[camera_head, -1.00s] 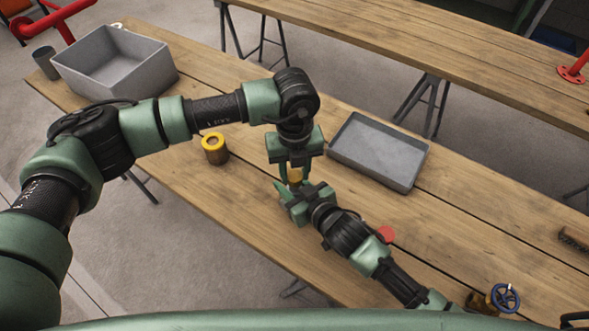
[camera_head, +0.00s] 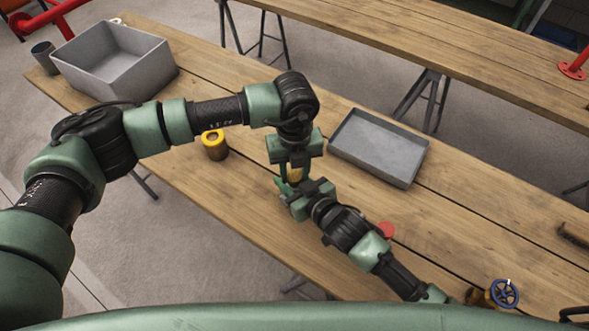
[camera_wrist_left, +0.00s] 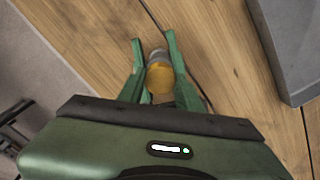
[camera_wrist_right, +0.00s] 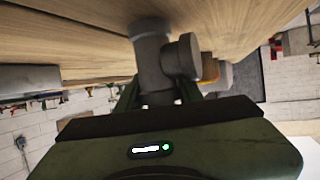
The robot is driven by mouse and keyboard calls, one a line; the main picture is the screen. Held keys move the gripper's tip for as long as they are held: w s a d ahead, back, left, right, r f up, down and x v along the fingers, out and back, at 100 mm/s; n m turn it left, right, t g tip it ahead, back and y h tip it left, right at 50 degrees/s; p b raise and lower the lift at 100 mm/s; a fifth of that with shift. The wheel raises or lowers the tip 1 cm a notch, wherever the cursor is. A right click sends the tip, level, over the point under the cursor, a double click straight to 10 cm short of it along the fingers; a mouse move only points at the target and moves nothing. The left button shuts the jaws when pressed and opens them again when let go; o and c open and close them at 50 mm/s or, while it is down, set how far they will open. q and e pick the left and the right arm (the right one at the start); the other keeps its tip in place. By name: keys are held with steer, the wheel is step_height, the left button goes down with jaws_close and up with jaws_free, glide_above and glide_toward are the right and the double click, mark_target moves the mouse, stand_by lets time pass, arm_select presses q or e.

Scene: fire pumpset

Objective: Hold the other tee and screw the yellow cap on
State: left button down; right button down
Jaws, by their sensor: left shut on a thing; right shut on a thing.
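My left gripper (camera_head: 293,176) points down over the bench and is shut on the yellow cap (camera_wrist_left: 160,78). The cap also shows as a small yellow patch in the head view (camera_head: 295,174). In the left wrist view, a grey round end shows just past the cap, between the fingertips. My right gripper (camera_head: 283,187) is close below the left one and shut on the grey tee (camera_wrist_right: 152,58). The tee's round side branch faces right in the right wrist view. In the head view the grippers mostly hide the tee. I cannot tell how cap and tee meet.
A brown cylinder with a yellow rim (camera_head: 214,145) stands left of the grippers. A shallow grey tray (camera_head: 363,172) lies to the right, a deep grey bin (camera_head: 110,85) at far left. A red disc (camera_head: 386,230) and a blue handwheel (camera_head: 505,292) are near the right arm.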

arm_select(q)
steer(key=shift+a+f, duration=0.1)
steer(key=shift+f, duration=0.4)
steer(key=shift+s+a+f, duration=0.1)
steer(key=shift+s+f, duration=0.05)
steer(key=shift+f, duration=0.15)
steer(key=shift+r, duration=0.25)
stand_by(0.4)
steer(key=shift+s+r, duration=0.25)
steer(key=shift+s, duration=0.05)
stand_by(0.7)
